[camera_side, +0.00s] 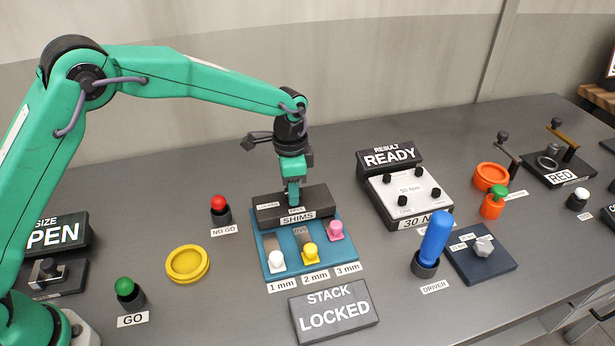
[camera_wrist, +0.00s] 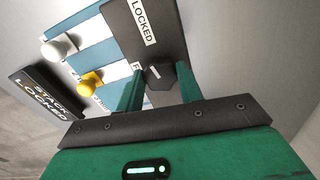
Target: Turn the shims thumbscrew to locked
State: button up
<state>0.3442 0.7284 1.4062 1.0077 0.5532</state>
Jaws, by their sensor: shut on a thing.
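The shims block (camera_side: 318,198) is a dark bar at the back of a blue tray (camera_side: 268,262), with a SHIMS label on its front and two small labels on top. My gripper (camera_side: 293,197) points down onto the middle of this bar. In the wrist view the thumbscrew (camera_wrist: 159,76) is a dark faceted knob between the two green fingers of my gripper (camera_wrist: 158,92), which is shut on it. A LOCKED label (camera_wrist: 141,22) shows on the bar, and another label beside the knob is partly hidden by a finger. The side view hides the thumbscrew behind my gripper.
The STACK sign (camera_side: 335,312) reads LOCKED in front of the tray. White, yellow and pink knobs (camera_side: 336,231) stand on the tray. A red NO GO button (camera_side: 219,205) and yellow dish (camera_side: 187,264) are left; a READY box (camera_side: 390,157) and blue driver (camera_side: 436,237) are right.

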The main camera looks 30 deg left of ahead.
jog(key=shift+m, duration=1.2)
jog(key=shift+r, duration=0.1)
jog(key=o, duration=1)
jog(key=shift+r, duration=3.85)
